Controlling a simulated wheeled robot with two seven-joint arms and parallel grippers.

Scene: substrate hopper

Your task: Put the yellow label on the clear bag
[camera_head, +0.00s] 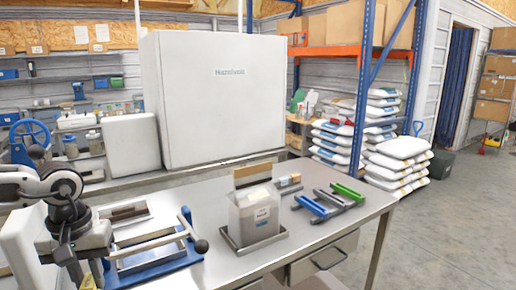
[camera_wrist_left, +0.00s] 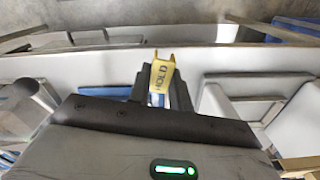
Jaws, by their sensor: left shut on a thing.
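My left gripper (camera_head: 82,272) is at the lower left in the head view, over the near left end of the bench. In the left wrist view, the gripper (camera_wrist_left: 160,72) is shut on the yellow label (camera_wrist_left: 160,76), which reads HOLD. The clear bag (camera_head: 254,214), with grey contents and a small printed label, stands upright in a shallow metal tray (camera_head: 232,244) at the middle of the bench. The gripper is well to the left of the bag. My right gripper is not in view.
A blue-based frame with a lever (camera_head: 158,252) lies between the gripper and the bag. A rack with green and blue handles (camera_head: 328,204) is right of the bag. A large white cabinet (camera_head: 215,100) stands behind. Some bare bench top (camera_head: 290,245) shows at the front right.

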